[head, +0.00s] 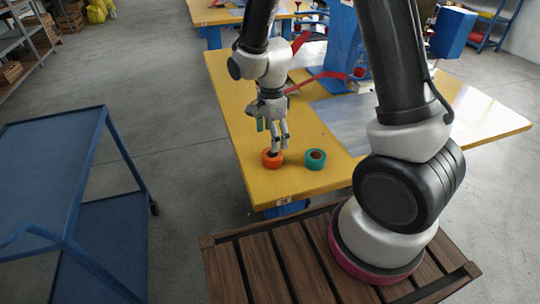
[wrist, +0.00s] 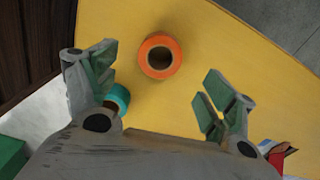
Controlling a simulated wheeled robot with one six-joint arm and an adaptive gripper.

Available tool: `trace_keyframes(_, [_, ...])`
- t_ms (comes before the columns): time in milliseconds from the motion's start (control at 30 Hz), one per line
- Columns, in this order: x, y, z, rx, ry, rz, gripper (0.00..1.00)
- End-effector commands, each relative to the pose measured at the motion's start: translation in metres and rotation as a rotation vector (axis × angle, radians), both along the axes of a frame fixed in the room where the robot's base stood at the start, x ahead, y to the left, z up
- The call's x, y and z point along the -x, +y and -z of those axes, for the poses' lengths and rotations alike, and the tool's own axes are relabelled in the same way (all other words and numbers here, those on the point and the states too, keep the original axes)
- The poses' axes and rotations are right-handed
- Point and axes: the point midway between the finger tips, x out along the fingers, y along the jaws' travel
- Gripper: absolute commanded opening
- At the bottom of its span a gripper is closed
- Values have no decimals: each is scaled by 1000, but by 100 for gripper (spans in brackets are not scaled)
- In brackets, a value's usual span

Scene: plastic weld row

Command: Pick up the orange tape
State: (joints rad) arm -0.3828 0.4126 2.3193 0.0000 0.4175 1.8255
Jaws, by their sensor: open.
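The orange tape (head: 266,160) is a roll lying flat on the yellow table near its left front corner. In the wrist view the orange tape (wrist: 160,72) shows its ring top and dark centre hole, beyond and between the spread fingers. My gripper (head: 278,143) is open above the table, close over the orange tape and overlapping its edge in the head view. In the wrist view my gripper (wrist: 155,85) has its two fingers wide apart with nothing between them. I cannot tell the exact height of the fingertips above the roll.
A teal tape roll (head: 315,159) lies just right of the orange one; it also shows beside a finger in the wrist view (wrist: 119,97). The yellow table (head: 240,110) bears a grey sheet (head: 335,122) and a blue machine (head: 340,45). A blue cart (head: 50,135) stands left.

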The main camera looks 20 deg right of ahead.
Motion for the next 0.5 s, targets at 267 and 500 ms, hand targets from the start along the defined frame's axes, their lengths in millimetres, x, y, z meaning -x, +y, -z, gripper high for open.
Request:
trace_keyframes(267, [-1, 0, 13, -1, -4, 101, 84])
trace_keyframes(500, [0, -1, 45, -1, -4, 99, 84])
